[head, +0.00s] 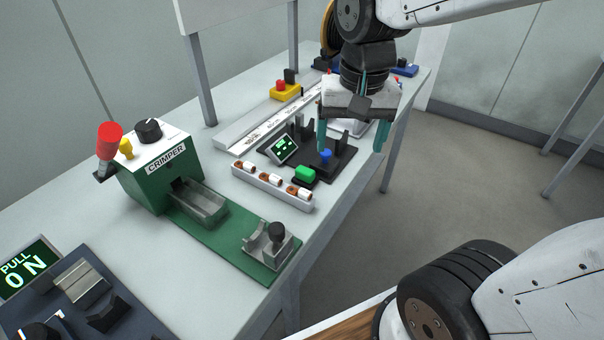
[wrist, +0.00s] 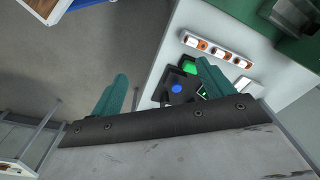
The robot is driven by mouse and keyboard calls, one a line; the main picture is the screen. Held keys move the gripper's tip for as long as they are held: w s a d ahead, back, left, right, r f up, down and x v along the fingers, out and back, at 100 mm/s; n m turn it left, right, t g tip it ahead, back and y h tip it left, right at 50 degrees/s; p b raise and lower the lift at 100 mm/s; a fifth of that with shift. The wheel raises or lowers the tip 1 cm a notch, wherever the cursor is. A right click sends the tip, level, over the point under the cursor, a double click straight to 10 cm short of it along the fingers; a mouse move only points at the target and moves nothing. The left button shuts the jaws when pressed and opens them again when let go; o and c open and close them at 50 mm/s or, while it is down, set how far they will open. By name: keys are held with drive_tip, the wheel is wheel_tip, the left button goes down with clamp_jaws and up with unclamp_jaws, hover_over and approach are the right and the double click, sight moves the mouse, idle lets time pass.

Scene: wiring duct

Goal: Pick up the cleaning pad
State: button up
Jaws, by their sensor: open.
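I cannot tell for sure which thing is the cleaning pad. A small bright green block (head: 305,174) sits at the front of a dark device on the bench; whether it is a pad or a button is unclear. It also shows in the wrist view (wrist: 189,68). My gripper (head: 350,150) is open, with its teal fingers pointing down, above the bench's right edge near the dark device. In the wrist view, the fingers of my gripper (wrist: 162,70) are wide apart with nothing between them. The green block lies below, near the right finger.
The dark device has a blue knob (head: 326,157), a small screen (head: 283,149) and upright posts. A rack of copper-ended pieces (head: 272,187) lies in front. A green crimper (head: 160,170) stands left. A yellow box with a red button (head: 284,90) is behind. Open floor lies right of the bench.

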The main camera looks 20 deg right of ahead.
sight(305, 169)
drive_tip(key=w+f+m, duration=0.2)
drive_tip(key=w+f, duration=0.1)
drive_tip(key=w, duration=0.1)
drive_tip(key=w+a+f+m, duration=0.1)
drive_tip(key=w+f+m, duration=0.1)
drive_tip(key=w+f, duration=0.2)
drive_tip(key=w+f+m, duration=0.2)
drive_tip(key=w+f, duration=0.1)
drive_tip(key=w, duration=0.2)
drive_tip(key=shift+w+a+f+g, duration=0.4)
drive_tip(key=shift+m, duration=0.4)
drive_tip(key=f, duration=0.8)
drive_tip(key=shift+w+a+f, duration=0.15)
drive_tip(key=shift+a, duration=0.05)
drive_tip(key=c, duration=1.1)
